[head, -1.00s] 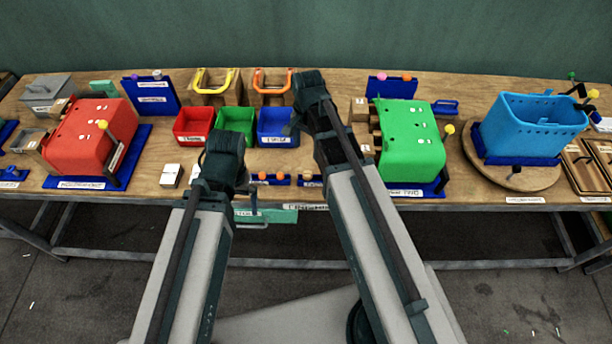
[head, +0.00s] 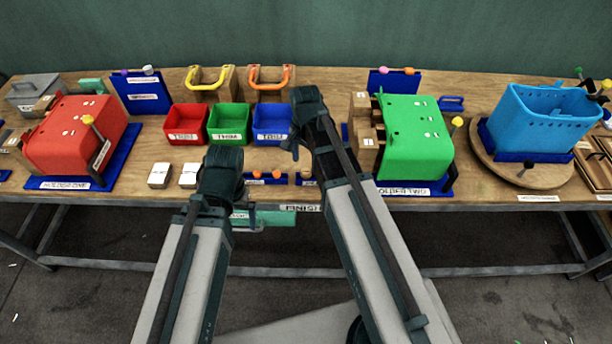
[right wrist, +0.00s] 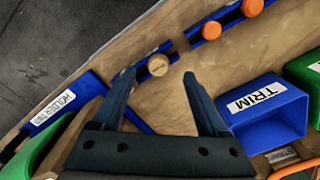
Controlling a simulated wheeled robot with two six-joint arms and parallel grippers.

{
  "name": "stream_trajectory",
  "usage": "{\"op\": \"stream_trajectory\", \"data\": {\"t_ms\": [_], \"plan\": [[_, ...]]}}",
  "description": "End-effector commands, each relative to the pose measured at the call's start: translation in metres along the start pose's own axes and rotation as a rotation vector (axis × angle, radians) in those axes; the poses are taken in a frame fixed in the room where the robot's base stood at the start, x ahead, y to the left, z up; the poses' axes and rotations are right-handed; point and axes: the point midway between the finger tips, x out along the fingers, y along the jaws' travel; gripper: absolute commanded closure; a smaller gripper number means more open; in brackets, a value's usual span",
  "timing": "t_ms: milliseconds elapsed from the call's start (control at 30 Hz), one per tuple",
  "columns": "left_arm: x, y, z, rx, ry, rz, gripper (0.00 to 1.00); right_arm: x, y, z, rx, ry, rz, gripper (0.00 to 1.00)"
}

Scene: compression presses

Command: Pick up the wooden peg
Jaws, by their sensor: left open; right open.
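The wooden peg (right wrist: 158,65) is a short round light-wood piece seen end-on in the right wrist view, at the blue rack strip near the table's front edge. In the head view it shows small (head: 307,175) at the right end of that strip. My right gripper (right wrist: 158,78) is open and empty, its fingers spread on either side of the peg's line of sight; I cannot tell the height gap. In the head view the right gripper (head: 293,142) hangs in front of the blue bin. My left gripper (head: 240,196) is mostly hidden behind its own wrist, left of the rack.
Two orange pegs (right wrist: 211,30) sit along the same strip. The blue TRIM bin (right wrist: 262,112) is close to my right gripper's finger. A green press (head: 415,140) stands to the right, a red one (head: 72,135) to the left. Two small white blocks (head: 159,175) lie left of my left arm.

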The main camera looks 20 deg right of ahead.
Motion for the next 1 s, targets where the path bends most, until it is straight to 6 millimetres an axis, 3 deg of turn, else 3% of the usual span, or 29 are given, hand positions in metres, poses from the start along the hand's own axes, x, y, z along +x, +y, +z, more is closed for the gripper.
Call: {"op": "stream_trajectory", "data": {"t_ms": [333,667,1000], "plan": [[0.045,0.004,-0.003,0.000,0.000,0.000,0.00,0.045,0.002,-0.001,0.000,0.000,0.000,0.23],[0.046,0.004,-0.003,0.000,0.000,0.000,0.00,0.047,0.002,0.000,0.000,0.000,0.000,0.23],[0.046,0.004,-0.003,0.000,0.000,0.000,0.00,0.047,0.002,-0.001,0.000,0.000,0.000,0.85]]}}
